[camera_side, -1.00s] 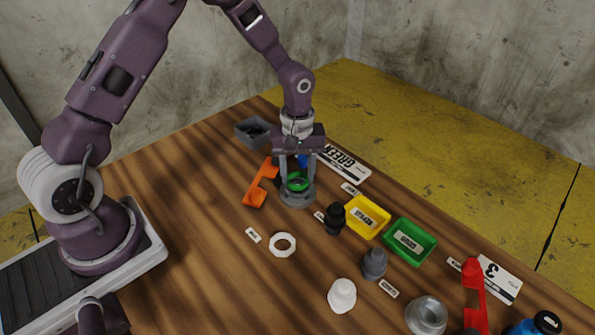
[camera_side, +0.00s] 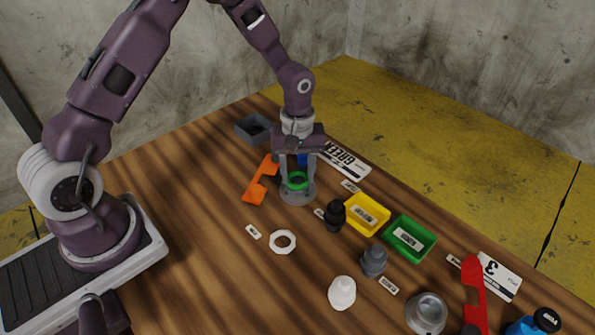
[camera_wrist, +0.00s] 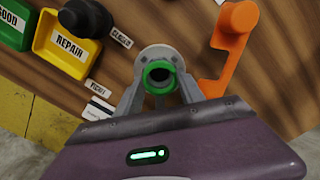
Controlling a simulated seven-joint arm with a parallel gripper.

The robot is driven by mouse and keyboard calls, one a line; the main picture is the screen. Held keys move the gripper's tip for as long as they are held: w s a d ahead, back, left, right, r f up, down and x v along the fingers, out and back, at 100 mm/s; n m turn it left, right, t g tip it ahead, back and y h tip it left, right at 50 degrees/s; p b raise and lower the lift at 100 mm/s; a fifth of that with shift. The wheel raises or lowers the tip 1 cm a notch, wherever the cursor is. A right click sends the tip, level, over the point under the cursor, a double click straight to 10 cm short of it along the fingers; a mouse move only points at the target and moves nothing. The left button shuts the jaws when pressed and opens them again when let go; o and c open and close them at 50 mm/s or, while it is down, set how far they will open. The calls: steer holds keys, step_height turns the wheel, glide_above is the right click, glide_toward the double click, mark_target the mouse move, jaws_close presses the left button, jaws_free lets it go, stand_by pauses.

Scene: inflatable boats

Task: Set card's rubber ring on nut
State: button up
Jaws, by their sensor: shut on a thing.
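The card (camera_side: 346,162) lies flat at the table's far side and reads "GREEN"; my gripper hides part of it. My gripper (camera_side: 297,181) points down and is shut on a green rubber ring (camera_wrist: 156,65). The ring is at a round grey flanged stand (camera_side: 299,198), which also shows beneath it in the wrist view (camera_wrist: 149,53). I cannot tell whether ring and stand still touch. The white nut (camera_side: 283,242) lies flat on the open table, nearer the camera than my gripper, with nothing on it.
An orange handled part (camera_side: 257,185) lies close left of the stand. A black capped piece (camera_side: 334,217), a yellow tray (camera_side: 379,226) and a green tray (camera_side: 423,254) are to the right. A grey knob (camera_side: 374,262) and a white cone (camera_side: 342,293) stand nearer. The table's left part is clear.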

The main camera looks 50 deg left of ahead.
steer(key=shift+f, duration=0.2)
steer(key=o, duration=1.4)
steer(key=o, duration=0.4)
steer(key=shift+o, duration=0.2)
steer(key=shift+a+r, duration=0.15)
steer(key=shift+r, duration=3.9)
